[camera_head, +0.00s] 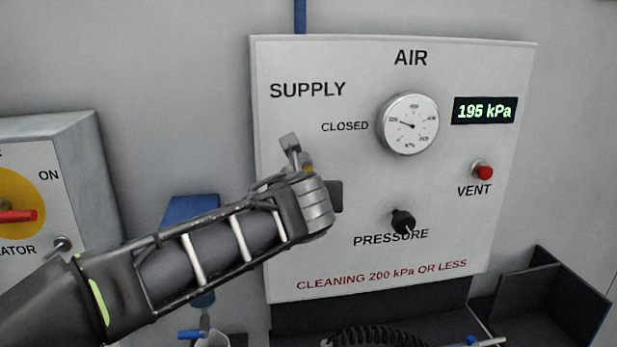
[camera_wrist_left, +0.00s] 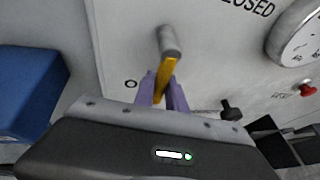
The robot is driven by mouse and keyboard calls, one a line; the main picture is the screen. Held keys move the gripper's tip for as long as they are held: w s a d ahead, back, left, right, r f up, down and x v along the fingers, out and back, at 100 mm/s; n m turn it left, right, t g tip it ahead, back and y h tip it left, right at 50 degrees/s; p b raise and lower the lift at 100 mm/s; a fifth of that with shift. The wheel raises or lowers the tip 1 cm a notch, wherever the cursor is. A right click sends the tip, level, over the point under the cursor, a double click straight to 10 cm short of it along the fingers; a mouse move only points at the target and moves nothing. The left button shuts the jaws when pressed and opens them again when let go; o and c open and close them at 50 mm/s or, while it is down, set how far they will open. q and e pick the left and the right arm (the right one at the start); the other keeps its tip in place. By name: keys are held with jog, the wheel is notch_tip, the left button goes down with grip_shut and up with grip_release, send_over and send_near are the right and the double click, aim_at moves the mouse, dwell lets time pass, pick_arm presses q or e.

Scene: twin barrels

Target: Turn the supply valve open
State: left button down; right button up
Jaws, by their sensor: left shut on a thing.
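The supply valve is on the left part of the white AIR panel (camera_head: 350,170). In the left wrist view its grey round stem (camera_wrist_left: 169,42) sticks out, and a yellow lever (camera_wrist_left: 164,75) runs from it down between my purple fingertips. My left gripper (camera_wrist_left: 164,90) is shut on this yellow lever. In the head view my left arm comes in from the left and its gripper (camera_head: 307,178) hides most of the lever; a small yellow part shows. The word CLOSED stands to the right of the valve. My right gripper is not in view.
The panel also has a dial gauge (camera_head: 409,124), a display (camera_head: 485,110) reading 195 kPa, a red VENT button (camera_head: 483,171) and a black PRESSURE knob (camera_head: 403,221). A box with a red handle (camera_head: 18,216) is at left. A dark bin (camera_head: 555,290) stands at lower right.

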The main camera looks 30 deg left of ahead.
pick_arm(q)
jog(key=shift+s+a, duration=0.1)
dwell(0.5)
jog(key=c, duration=1.4)
grip_release()
jog(key=shift+o, duration=0.2)
jog(key=v, duration=0.7)
jog(key=shift+s+d+r+b, duration=0.2)
jog(key=shift+s+b, duration=0.1)
jog(key=shift+b, duration=0.15)
